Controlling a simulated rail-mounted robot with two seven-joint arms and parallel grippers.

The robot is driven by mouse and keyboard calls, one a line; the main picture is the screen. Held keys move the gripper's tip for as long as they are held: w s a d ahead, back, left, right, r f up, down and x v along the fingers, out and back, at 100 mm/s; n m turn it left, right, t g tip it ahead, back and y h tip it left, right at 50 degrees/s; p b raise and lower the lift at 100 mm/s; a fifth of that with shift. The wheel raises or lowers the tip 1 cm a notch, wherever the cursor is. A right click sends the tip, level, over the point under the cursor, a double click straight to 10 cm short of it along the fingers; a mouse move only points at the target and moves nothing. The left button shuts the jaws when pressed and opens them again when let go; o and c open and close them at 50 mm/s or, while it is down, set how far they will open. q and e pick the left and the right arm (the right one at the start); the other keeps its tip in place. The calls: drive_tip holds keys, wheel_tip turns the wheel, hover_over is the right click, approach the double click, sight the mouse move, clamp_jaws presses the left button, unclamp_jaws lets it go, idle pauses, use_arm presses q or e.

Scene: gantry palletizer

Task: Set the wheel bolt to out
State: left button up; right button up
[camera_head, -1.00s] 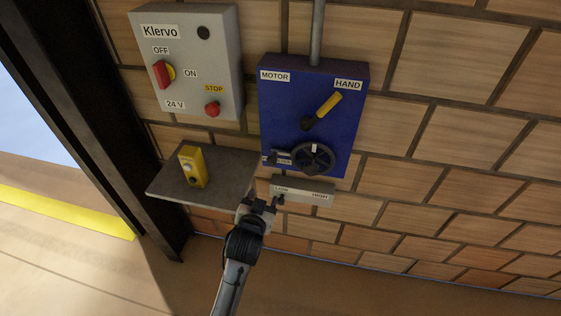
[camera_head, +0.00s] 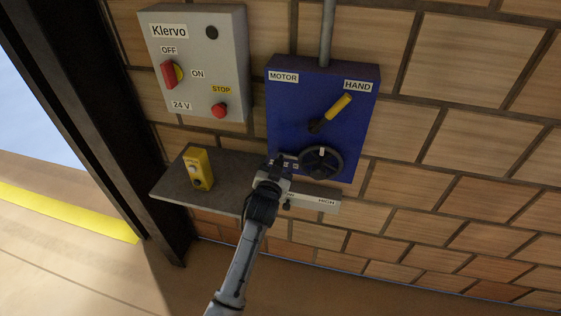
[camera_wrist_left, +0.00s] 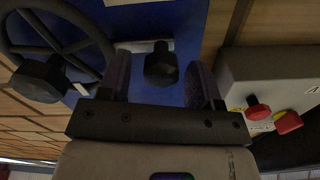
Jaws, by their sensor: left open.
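The wheel bolt shows in the left wrist view as a dark knob (camera_wrist_left: 162,65) on a pale bar, in front of the blue motor box (camera_head: 315,95). My left gripper (camera_head: 277,166) is open at the lower left of the box, just left of the black handwheel (camera_head: 321,162). In the left wrist view the two fingers of the gripper (camera_wrist_left: 160,82) stand one on each side of the knob, with gaps showing; I cannot tell how deep it sits between them. In the head view the gripper mostly hides the bolt. My right gripper is not in view.
A yellow box (camera_head: 197,168) stands on a grey shelf (camera_head: 222,192) left of my arm. A grey LOW/HIGH panel (camera_head: 326,202) is under the motor box. The Klervo panel (camera_head: 195,60) hangs upper left. A yellow lever (camera_head: 338,106) sticks out above the wheel.

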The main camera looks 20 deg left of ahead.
use_arm(q)
drive_tip(key=shift+w+a+b, duration=0.2)
drive_tip(key=shift+w+b, duration=0.1)
drive_tip(key=shift+w, duration=1.15)
drive_tip(key=shift+c, duration=0.4)
clamp_jaws()
